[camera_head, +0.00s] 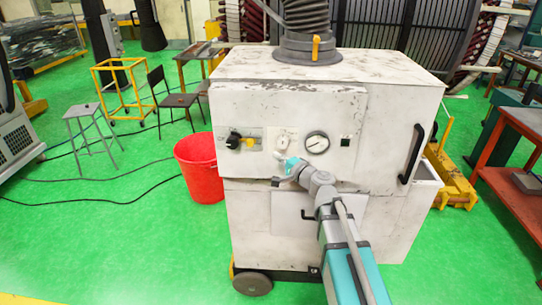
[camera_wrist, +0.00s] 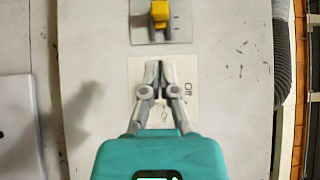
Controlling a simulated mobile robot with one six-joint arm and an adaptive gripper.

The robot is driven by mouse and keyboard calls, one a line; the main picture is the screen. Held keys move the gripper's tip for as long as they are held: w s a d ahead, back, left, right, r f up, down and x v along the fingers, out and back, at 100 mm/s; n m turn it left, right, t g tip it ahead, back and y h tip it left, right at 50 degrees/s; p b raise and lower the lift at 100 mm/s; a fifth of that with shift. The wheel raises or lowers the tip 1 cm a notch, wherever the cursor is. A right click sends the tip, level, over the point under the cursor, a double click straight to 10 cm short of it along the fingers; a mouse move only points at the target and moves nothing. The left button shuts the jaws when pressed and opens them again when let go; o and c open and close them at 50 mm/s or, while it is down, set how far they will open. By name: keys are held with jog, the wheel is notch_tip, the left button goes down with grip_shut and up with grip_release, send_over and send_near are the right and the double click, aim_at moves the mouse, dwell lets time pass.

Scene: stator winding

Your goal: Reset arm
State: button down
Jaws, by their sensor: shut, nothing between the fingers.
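My gripper (camera_head: 282,157) is in front of the white cabinet (camera_head: 240,215), at the white switch plate (camera_head: 284,136) on its front. In the wrist view the two grey fingers of my gripper (camera_wrist: 158,72) are together at the tips, with nothing visible between them. They lie over the middle of the white plate (camera_wrist: 188,72) and hide part of it. I cannot tell whether the tips touch it. The yellow switch (camera_head: 248,143) sits beside that plate and also shows at the top of the wrist view (camera_wrist: 160,12).
A black knob (camera_head: 233,140) and a round gauge (camera_head: 317,143) are on the same front. A black handle (camera_head: 411,153) stands out at the right. A red bucket (camera_head: 202,170) is left of the cabinet. Cables (camera_head: 110,182) lie on the green floor. A red workbench (camera_head: 515,150) is at right.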

jog(key=shift+d, duration=0.1)
dwell(0.3)
jog(key=s+d+f+n+g+h, duration=0.35)
jog(key=s+f+n+g, duration=0.45)
jog(key=s+f, duration=0.3)
jog(key=s+d+f+g+h, duration=0.2)
jog(key=s+d+f+h, duration=0.1)
jog(key=d, duration=0.4)
jog(key=s+d+f+n+g+h, duration=0.1)
jog(key=s+d+f+g+h, duration=0.2)
jog(key=s+d, duration=0.4)
jog(key=f+h, duration=0.1)
jog(key=h, duration=0.1)
jog(key=shift+s+f+h, duration=0.15)
jog(key=shift+f+h, duration=0.15)
jog(key=shift+h, duration=0.05)
